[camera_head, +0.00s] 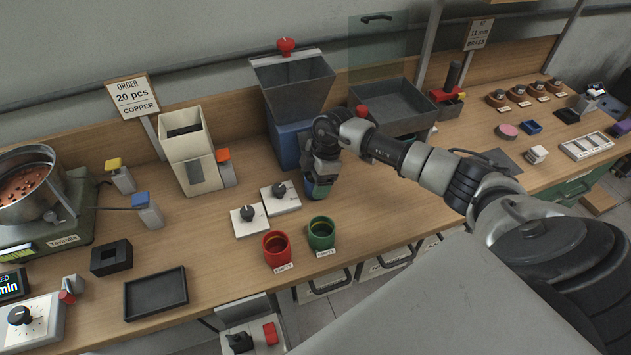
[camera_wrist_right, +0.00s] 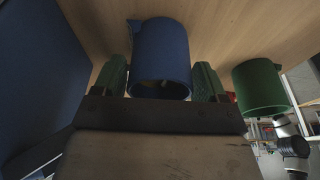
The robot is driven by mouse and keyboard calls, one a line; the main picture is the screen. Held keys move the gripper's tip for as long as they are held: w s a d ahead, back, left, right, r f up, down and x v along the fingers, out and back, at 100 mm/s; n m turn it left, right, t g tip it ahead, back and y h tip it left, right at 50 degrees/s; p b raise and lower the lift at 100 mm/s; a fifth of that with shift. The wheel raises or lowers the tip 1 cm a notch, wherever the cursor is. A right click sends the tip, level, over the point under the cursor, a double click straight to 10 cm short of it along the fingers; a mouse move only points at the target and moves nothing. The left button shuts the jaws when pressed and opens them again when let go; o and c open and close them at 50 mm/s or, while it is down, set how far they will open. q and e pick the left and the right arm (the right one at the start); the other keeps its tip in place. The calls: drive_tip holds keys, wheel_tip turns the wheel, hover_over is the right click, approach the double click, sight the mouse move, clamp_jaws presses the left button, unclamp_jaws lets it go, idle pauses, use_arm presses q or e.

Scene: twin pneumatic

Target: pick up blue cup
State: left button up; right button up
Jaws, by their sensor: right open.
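The blue cup (camera_wrist_right: 162,45) stands between the two green-padded fingers of my right gripper (camera_wrist_right: 160,82) in the right wrist view. The fingers are open, one on each side of the cup, with a narrow gap visible at least on the left side. In the head view my right gripper (camera_head: 320,186) points down at the wooden bench in front of the blue hopper machine, and it hides most of the cup. My left gripper is not in view.
A green cup (camera_head: 321,234) and a red cup (camera_head: 276,248) stand close by at the bench's front edge. White knob boxes (camera_head: 249,220) lie to the left. The hopper machine (camera_head: 290,100) stands just behind. A grey tray (camera_head: 393,103) is to the right.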

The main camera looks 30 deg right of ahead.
drive_tip(key=shift+f, duration=0.35)
drive_tip(key=shift+c, duration=0.4)
drive_tip(key=c, duration=0.7)
drive_tip(key=shift+r, duration=0.1)
drive_tip(key=shift+c, duration=0.2)
